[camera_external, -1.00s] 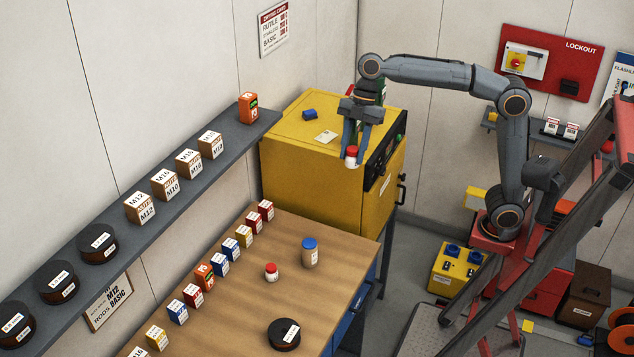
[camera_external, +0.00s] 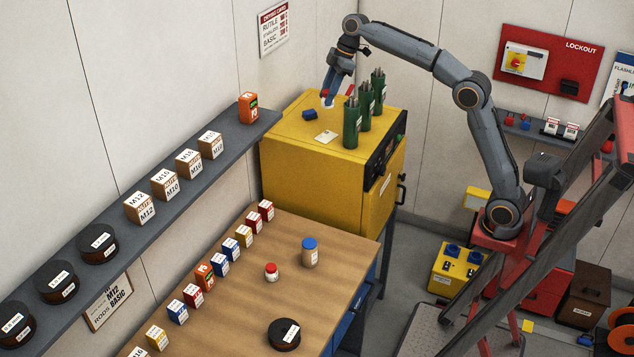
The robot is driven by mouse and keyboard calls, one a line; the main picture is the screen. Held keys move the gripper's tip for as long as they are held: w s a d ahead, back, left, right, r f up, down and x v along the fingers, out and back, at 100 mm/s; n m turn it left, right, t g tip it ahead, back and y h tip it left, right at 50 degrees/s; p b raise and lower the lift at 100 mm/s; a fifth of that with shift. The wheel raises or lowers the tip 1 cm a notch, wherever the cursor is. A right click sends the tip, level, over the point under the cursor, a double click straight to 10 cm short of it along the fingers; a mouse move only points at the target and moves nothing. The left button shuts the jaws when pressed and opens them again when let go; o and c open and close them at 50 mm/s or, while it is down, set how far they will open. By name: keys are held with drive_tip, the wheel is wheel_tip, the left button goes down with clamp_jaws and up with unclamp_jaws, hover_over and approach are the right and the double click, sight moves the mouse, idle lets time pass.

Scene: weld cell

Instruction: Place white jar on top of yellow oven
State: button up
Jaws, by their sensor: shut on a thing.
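The white jar (camera_external: 327,104) with a red lid is between the fingers of my gripper (camera_external: 332,95), which is shut on it. The fingers hide part of the jar. It is over the back part of the top of the yellow oven (camera_external: 292,130), behind a small blue object. I cannot tell whether its base touches the oven. Another small white jar with a red lid (camera_external: 271,272) stands on the wooden bench.
Several green rod holders (camera_external: 351,124) stand on the oven to the right of my gripper. A blue-lidded jar (camera_external: 310,253) and small boxes stand on the bench (camera_external: 250,310).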

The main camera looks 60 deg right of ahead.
drive_tip(key=w+d+m+h, duration=0.1)
drive_tip(key=w+d+m, duration=0.3)
drive_tip(key=d, duration=1.2)
drive_tip(key=shift+t, duration=0.5)
drive_tip(key=f+p, duration=0.1)
drive_tip(key=f, duration=0.7)
drive_tip(key=f+p, duration=0.2)
drive_tip(key=f, duration=0.5)
drive_tip(key=shift+w+d+f, duration=0.2)
drive_tip(key=shift+f, duration=0.15)
drive_tip(key=shift+f, duration=0.1)
drive_tip(key=o, duration=1.1)
drive_tip(key=b+v, duration=0.2)
drive_tip(key=v, duration=1)
drive_tip(key=shift+a+b, duration=0.1)
drive_tip(key=shift+b, duration=0.25)
